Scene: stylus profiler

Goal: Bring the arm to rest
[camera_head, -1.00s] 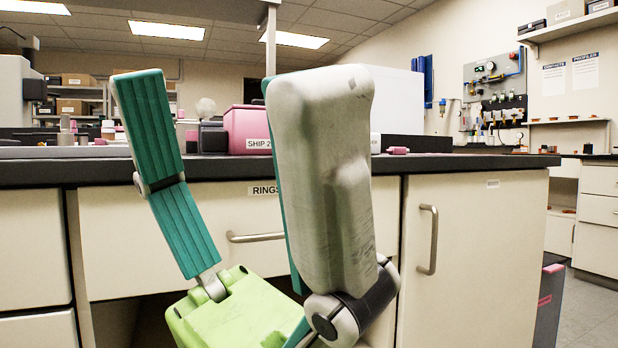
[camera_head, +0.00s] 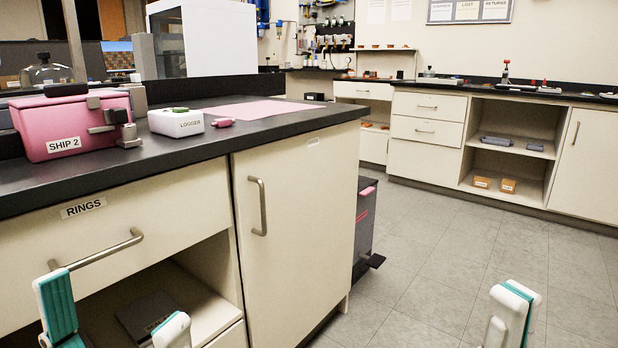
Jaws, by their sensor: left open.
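My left gripper (camera_head: 115,299) is low at the left of the head view, in front of the counter's RINGS drawer. Its two teal-and-white fingers stand apart with nothing between them; the rest of it is cut off by the bottom edge. My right gripper (camera_head: 514,306) shows only as a white-and-teal finger part at the bottom right, over the floor. Its jaw state and the rest of it are out of frame.
The black counter (camera_head: 300,128) carries a pink SHIP 2 box (camera_head: 68,122), a white LOGGER device (camera_head: 176,122) and a pink mat (camera_head: 262,110). A dark pedal bin (camera_head: 366,230) stands at the counter's end. Grey floor (camera_head: 440,260) lies open at right.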

